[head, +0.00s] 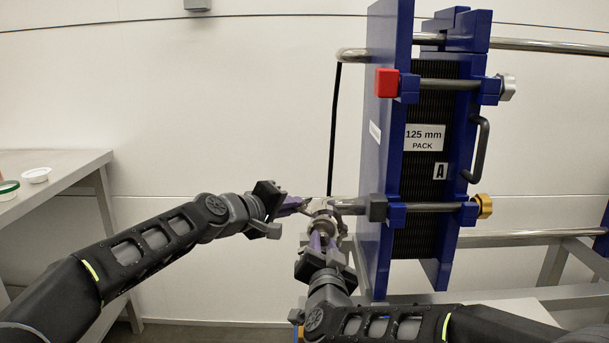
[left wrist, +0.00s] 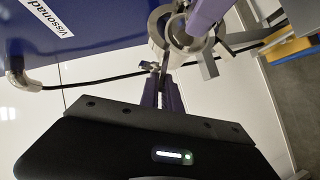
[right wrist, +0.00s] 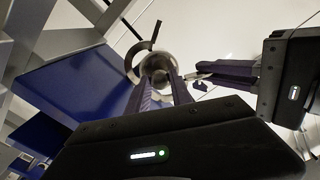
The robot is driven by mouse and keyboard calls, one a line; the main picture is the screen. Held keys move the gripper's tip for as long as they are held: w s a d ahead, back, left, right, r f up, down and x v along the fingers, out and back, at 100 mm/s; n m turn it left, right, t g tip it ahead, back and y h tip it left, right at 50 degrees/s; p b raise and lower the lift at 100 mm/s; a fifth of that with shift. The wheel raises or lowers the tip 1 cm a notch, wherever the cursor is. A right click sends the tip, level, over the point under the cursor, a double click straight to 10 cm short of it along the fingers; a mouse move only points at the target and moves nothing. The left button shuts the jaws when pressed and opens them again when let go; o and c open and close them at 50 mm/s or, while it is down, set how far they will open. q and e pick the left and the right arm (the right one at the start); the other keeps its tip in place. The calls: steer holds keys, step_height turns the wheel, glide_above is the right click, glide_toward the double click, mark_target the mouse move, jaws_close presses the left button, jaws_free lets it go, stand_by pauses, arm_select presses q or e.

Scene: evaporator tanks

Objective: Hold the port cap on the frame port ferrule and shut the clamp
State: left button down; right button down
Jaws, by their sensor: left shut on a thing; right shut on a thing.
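My right gripper (right wrist: 165,85) is shut on the round silver port cap (right wrist: 158,63); its purple fingers rise from below in the head view (head: 320,238). My left gripper (head: 303,205) comes from the left and is shut on a small silver part of the clamp (left wrist: 148,66). The clamp's (head: 319,207) curved ring arms show around and beside the cap in both wrist views; one arc (right wrist: 137,58) stands apart from the cap in the right wrist view. The frame port ferrule is hidden behind the cap and fingers, so I cannot tell whether cap and ferrule touch.
The blue plate pack (head: 378,150) with its tie bars stands just right of the grippers. A black hose (head: 334,130) hangs behind them. A side table (head: 60,172) at far left carries a white lid (head: 36,175) and a green-rimmed one (head: 8,188).

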arm_select(q)
steer(key=shift+s+d+f, duration=0.1)
steer(key=shift+d, duration=0.05)
steer(key=shift+a+f+n+h, duration=0.25)
steer(key=shift+f+n+h, duration=0.1)
steer(key=shift+f, duration=0.15)
steer(key=shift+a+f+n+h, duration=0.25)
steer(key=shift+f+h, duration=0.1)
steer(key=shift+f, duration=0.1)
steer(key=shift+a+f+n+t+h, duration=0.2)
steer(key=shift+f+n+t+h, duration=0.4)
steer(key=shift+f, duration=0.45)
steer(key=shift+f, duration=0.1)
